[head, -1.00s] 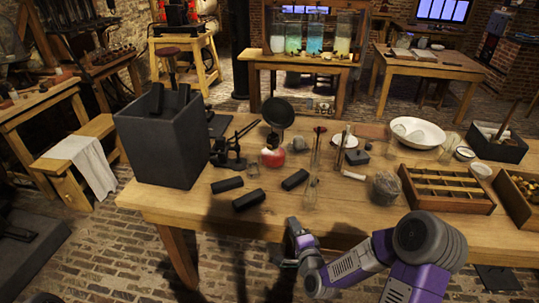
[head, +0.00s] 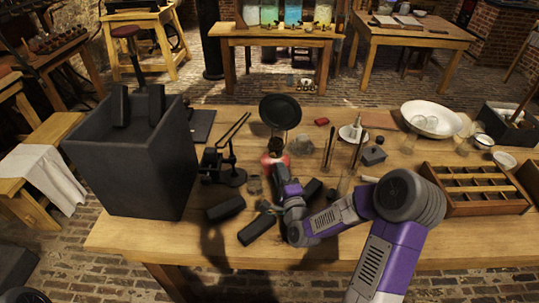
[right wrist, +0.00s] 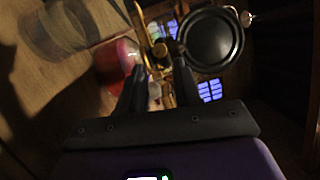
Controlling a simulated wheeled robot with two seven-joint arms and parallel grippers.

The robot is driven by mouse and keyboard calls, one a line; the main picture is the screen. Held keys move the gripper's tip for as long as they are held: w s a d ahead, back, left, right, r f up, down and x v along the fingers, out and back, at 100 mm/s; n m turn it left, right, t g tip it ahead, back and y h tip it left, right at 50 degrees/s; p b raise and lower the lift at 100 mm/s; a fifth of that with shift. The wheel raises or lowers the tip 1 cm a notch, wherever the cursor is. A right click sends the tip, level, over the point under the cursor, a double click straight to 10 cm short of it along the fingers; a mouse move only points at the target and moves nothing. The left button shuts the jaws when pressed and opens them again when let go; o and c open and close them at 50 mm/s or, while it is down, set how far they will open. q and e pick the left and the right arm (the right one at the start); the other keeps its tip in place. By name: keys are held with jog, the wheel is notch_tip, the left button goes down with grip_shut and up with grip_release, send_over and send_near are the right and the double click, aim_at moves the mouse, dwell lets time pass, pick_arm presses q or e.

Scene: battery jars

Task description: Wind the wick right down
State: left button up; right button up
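An oil lamp with a red font (head: 270,160) stands on the wooden table in the head view, with a round black reflector (head: 281,112) behind and above it. In the right wrist view the red font (right wrist: 117,62) is tilted by the camera's angle, beside brass burner parts (right wrist: 158,50) and the black reflector (right wrist: 210,40). My right gripper (head: 283,180) is close to the lamp on its near side. In the wrist view its two dark fingers (right wrist: 160,70) stand apart, with brass parts showing between and beyond them. The wick knob cannot be made out clearly. My left gripper is out of view.
Several black blocks (head: 257,229) lie on the table near my right arm. A tall dark box (head: 135,165) and a small black stand (head: 232,175) are to the left. Glassware, a white bowl (head: 433,118) and a divided wooden tray (head: 475,205) are to the right.

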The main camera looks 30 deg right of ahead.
aim_at(273, 157)
jog(key=shift+b+x, duration=0.5)
jog(key=shift+x, duration=2.45)
grip_shut()
